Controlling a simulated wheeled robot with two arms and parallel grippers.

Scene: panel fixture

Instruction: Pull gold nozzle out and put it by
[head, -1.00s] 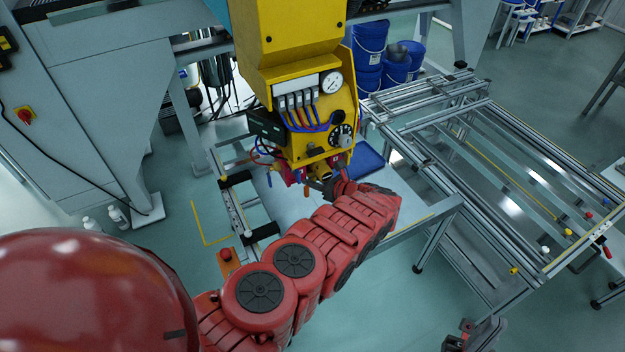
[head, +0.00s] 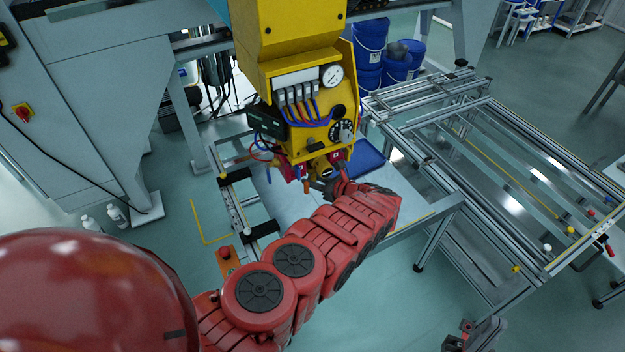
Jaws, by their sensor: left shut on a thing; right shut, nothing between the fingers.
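The yellow panel fixture (head: 300,85) hangs at the top centre, with small fittings along its lower edge. My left gripper (head: 326,186) is at these fittings, just under the panel, at the end of the red arm. It is shut on the gold nozzle (head: 323,171), which is small and partly hidden by the fingers and neighbouring parts. I cannot tell whether the nozzle is still seated in its socket. My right gripper (head: 459,338) is low at the right, shut and empty, away from the panel.
A blue tray (head: 369,158) lies on the pale table (head: 290,208) below and right of the panel. Hoses and red fittings crowd the panel's underside. A metal frame (head: 500,170) stands to the right. Blue buckets (head: 369,45) stand behind.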

